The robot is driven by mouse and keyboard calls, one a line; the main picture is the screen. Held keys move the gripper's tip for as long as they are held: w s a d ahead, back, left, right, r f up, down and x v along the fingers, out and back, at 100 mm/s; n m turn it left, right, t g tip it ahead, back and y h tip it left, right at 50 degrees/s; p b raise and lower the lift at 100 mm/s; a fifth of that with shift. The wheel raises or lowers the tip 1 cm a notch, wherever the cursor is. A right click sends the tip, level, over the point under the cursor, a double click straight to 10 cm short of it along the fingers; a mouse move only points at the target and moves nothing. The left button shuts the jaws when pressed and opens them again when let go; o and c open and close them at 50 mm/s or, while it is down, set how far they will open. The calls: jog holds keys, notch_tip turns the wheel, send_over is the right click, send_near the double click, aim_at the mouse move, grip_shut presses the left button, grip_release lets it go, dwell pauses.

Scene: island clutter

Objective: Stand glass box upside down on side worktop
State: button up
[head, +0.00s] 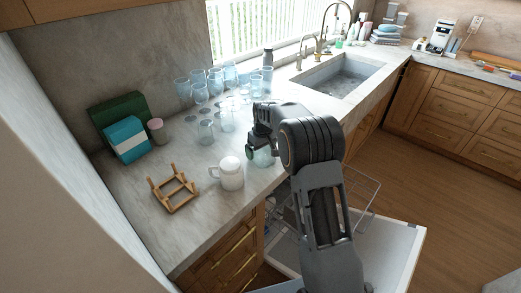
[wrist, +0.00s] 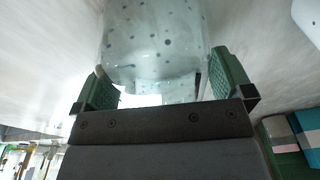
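A clear glass vessel with dark speckles (wrist: 155,40), which I take to be the glass box, fills the space between my gripper's fingers in the wrist view. My gripper (wrist: 165,85) has its green pads against both sides of it. In the head view my gripper (head: 252,150) is at the worktop's front edge, with the pale glass (head: 264,158) just beside it, partly hidden by my arm. I cannot tell whether the glass touches the worktop. The grey stone worktop (head: 215,205) runs along the left wall.
A wooden rack (head: 173,188), a teal box (head: 127,140), a green box (head: 113,109) and a pink jar (head: 157,131) are farther left. Several glasses (head: 200,94) crowd the back. An open dishwasher door (head: 385,258) lies below.

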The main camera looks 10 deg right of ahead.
notch_tip(320, 180, up, 14)
jog(key=s, duration=0.1)
jog(key=shift+s+d+f+b, duration=0.15)
jog(key=shift+s+d+b, duration=0.15)
jog(key=shift+b, duration=0.05)
dwell(0.4)
jog(key=s+f, duration=0.1)
jog(key=s+f+m, duration=0.1)
jog(key=f, duration=0.1)
jog(key=s+f+m, duration=0.1)
jog(key=shift+f, duration=0.2)
jog(key=s+m+t, duration=0.2)
jog(key=s, duration=2.4)
jog(key=shift+a+r+t+h, duration=0.3)
jog(key=shift+a+r, duration=0.1)
jog(key=shift+s, duration=0.1)
